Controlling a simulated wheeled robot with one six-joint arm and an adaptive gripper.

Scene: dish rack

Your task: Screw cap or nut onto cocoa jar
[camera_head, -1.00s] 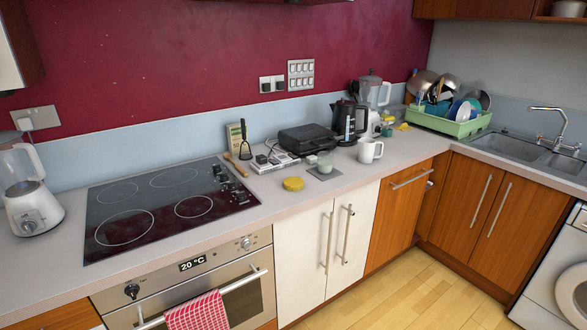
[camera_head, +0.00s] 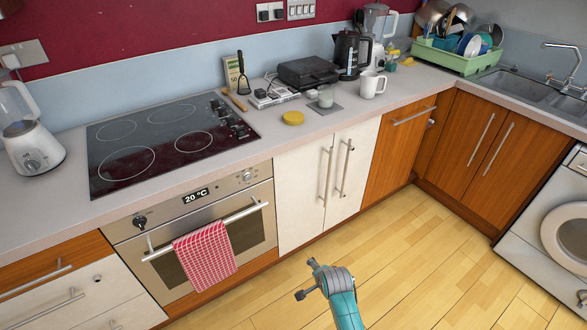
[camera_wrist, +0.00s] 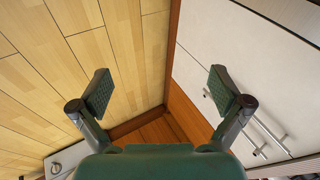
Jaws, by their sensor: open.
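A round yellow cap (camera_head: 293,118) lies flat on the counter, near its front edge and right of the hob. A small glass jar (camera_head: 326,97) stands upright on a dark square mat (camera_head: 324,108), behind and right of the cap. Its top looks uncovered, but it is small in view. My gripper (camera_head: 305,279) is over the floor in front of the white cupboards, below and well apart from the counter. In the wrist view my gripper (camera_wrist: 160,92) is open and empty, its pads spread wide, with floor and cupboard fronts beyond.
A white mug (camera_head: 370,85) and black kettle (camera_head: 349,55) stand right of the jar. A black appliance (camera_head: 307,73) is behind it. The hob (camera_head: 165,143) is left of the cap. White cupboard doors (camera_head: 325,180) with bar handles stand below the counter. The floor is clear.

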